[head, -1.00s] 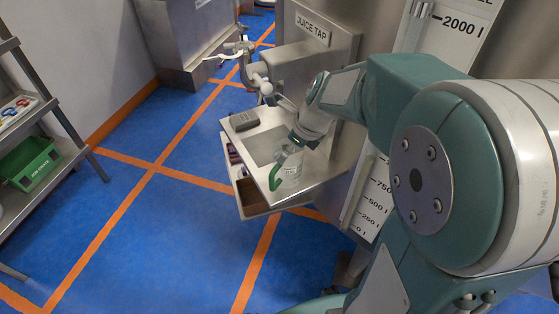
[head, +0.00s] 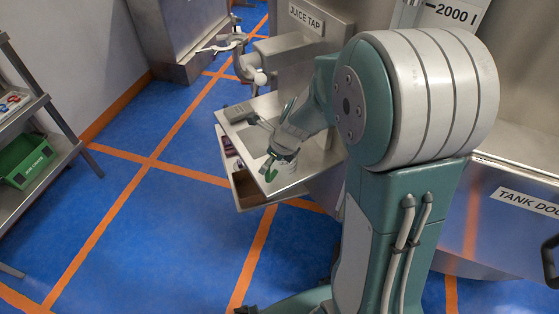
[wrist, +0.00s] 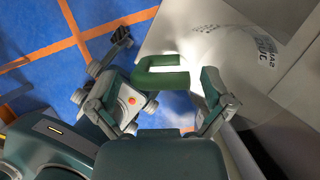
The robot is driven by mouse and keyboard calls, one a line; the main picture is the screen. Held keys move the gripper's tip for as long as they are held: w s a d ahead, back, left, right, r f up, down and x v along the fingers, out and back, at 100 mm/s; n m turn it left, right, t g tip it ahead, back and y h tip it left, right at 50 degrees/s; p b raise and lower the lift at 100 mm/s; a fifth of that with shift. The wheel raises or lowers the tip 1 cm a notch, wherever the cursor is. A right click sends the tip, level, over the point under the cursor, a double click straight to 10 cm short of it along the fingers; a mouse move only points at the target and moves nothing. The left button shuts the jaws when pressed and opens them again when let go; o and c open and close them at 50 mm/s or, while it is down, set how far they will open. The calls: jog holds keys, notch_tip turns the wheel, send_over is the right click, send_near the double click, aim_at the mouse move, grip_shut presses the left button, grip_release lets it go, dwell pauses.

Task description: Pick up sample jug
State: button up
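The sample jug (head: 284,174) is a pale, see-through vessel with a green handle, standing on the steel tray shelf below the juice tap. In the wrist view, its label and pale body (wrist: 232,42) show at the upper right, with the green handle (wrist: 160,80) reaching toward the gap between my fingers. My gripper (wrist: 157,108) is open, one finger to each side of the handle and none visibly closed on it. In the head view, my gripper (head: 272,140) is just above the jug and hides part of it.
The juice tap (head: 250,68) stands behind the shelf. A small grey box (head: 238,112) lies at the shelf's back left corner. A rack with a green bin (head: 26,160) is at far left; the blue floor between is clear.

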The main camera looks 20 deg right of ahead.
jog(key=c, duration=1)
